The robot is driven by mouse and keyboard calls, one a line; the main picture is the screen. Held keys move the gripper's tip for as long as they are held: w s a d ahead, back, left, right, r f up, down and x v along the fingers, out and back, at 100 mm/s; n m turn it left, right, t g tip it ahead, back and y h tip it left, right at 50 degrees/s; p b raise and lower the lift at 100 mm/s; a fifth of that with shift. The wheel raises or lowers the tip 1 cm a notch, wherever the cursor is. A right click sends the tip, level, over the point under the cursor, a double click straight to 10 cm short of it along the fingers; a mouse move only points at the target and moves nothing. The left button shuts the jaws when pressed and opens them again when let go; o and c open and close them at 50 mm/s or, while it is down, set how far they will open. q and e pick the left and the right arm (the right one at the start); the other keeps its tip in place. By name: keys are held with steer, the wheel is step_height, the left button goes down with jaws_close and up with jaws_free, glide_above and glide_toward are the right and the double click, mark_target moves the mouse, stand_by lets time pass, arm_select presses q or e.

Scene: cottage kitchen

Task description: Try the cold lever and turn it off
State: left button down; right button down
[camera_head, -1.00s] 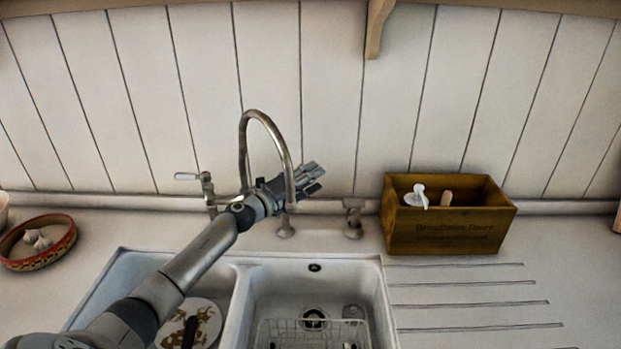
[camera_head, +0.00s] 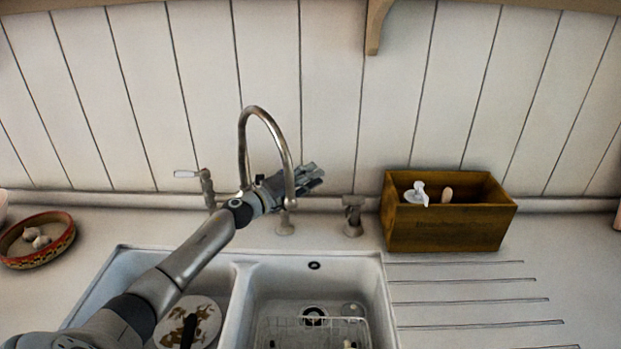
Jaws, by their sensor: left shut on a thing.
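The tap has a tall curved metal spout (camera_head: 268,118) behind the double sink. At its left is a valve (camera_head: 208,188) with a pale-tipped lever (camera_head: 187,174) pointing left. At its right is a second valve (camera_head: 352,216); no lever arm shows clearly on it. I cannot tell from markings which side is cold. My left gripper (camera_head: 314,178) reaches behind the spout, its fingers just up and left of the right valve. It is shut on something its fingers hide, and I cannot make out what. My right gripper is not in view.
A wooden crate (camera_head: 450,236) with a white-topped item stands right of the right valve. A patterned bowl (camera_head: 38,258) sits at far left. The sink (camera_head: 245,258) holds a plate (camera_head: 205,312) and a wire rack (camera_head: 290,330). The grooved drainboard (camera_head: 450,291) is clear.

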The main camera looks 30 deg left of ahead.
arm_select(q)
steer(key=shift+s+d+m+g+h+b, duration=0.1)
steer(key=shift+s+m+g+h+b, duration=1)
steer(key=shift+h+b, duration=0.95)
steer(key=shift+s+d+m+g+h+b, duration=0.15)
steer(key=shift+s+m+g+h+b, duration=0.5)
steer(key=shift+m+g+h+b, duration=1.4)
steer(key=shift+s+d+m+g+h+b, duration=0.1)
steer(key=shift+s+m+g+h+b, duration=0.75)
steer(key=shift+b, duration=1.9)
steer(key=shift+h, duration=0.35)
steer(key=c, duration=1.3)
jaws_free()
